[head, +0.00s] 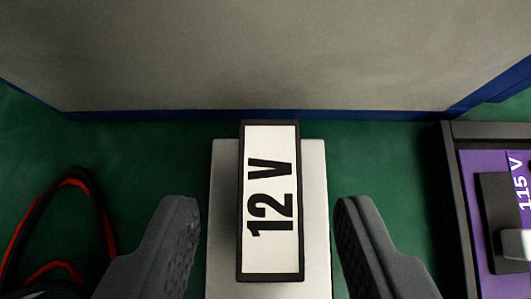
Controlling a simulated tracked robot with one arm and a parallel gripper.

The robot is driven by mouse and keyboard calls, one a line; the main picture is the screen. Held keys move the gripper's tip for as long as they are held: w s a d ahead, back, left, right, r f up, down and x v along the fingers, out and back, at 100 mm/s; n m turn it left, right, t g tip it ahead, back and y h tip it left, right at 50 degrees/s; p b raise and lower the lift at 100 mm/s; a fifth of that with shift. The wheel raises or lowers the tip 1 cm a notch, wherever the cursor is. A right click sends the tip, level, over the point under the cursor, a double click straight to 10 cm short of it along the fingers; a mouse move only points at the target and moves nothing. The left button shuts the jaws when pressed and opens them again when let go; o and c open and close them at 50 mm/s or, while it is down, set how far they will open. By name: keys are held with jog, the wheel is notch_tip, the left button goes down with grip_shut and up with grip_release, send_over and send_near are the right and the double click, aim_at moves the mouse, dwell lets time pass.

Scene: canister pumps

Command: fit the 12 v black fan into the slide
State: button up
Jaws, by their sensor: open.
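A black block with a white face marked "12 V" (270,255), which I take to be the fan, lies on a light grey plate (317,215). My gripper (268,222) is open, with one dark finger to the left of the block and one to the right. Both fingers are apart from the block and the plate. Whether the plate is the slide I cannot tell. The near end of the plate is cut off by the lower edge of the head view.
A grey panel with a blue edge (270,115) stands across the back. A black-framed purple unit marked "115 V" (468,200) is at the right. A black and red cable (75,182) lies at the left. Green surface (155,165) is bare between them.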

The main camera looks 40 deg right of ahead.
jog(key=shift+x, duration=1.05)
grip_shut()
jog(key=shift+r, duration=0.1)
